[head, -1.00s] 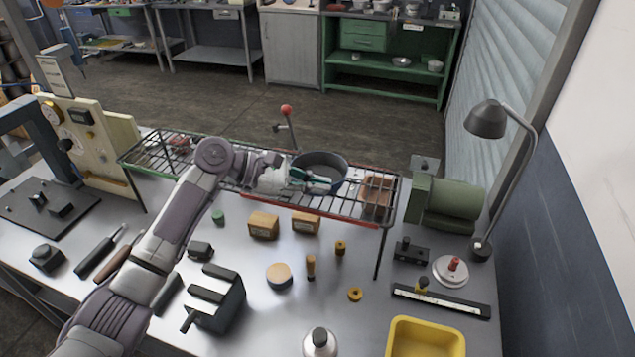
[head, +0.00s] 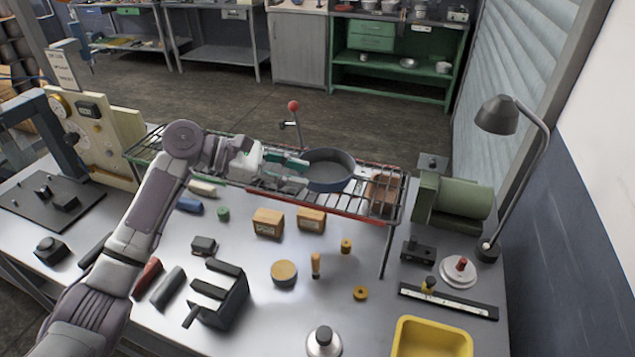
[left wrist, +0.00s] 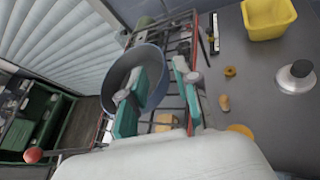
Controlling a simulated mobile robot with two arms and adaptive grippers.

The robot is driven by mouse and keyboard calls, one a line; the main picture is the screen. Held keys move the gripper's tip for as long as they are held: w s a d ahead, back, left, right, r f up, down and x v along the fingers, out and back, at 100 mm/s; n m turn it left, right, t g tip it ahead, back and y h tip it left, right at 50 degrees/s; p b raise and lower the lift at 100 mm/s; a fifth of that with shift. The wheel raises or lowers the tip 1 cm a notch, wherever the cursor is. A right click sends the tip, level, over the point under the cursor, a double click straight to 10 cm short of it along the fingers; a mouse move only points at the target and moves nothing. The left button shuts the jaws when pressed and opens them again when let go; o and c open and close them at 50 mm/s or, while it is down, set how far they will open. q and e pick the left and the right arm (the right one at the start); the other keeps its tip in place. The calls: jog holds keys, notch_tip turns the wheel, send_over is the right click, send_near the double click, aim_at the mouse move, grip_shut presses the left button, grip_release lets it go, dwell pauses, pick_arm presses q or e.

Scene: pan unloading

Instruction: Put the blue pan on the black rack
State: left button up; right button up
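The blue pan (head: 328,170) rests upright on the raised dark wire rack (head: 365,209), which has red and green edge rails. It looks empty. My left gripper (head: 290,173) is at the pan's left side in the head view, with its green fingers apart. In the left wrist view, the open fingers (left wrist: 158,98) show with a wide gap; one overlaps the pan (left wrist: 152,58) and the other is outside its rim. I cannot tell if a finger touches the pan. The pan's handle is not visible. My right gripper is not in view.
A brick-coloured block (head: 384,190) lies at the rack's right end. A red-knobbed lever (head: 293,107) stands behind the rack. A green machine (head: 455,200) and desk lamp (head: 497,115) stand right. Small blocks, a black slotted holder (head: 232,302) and a yellow bin (head: 433,337) occupy the bench.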

pick_arm(q)
jog(key=b+v, duration=0.1)
jog(key=v, duration=0.5)
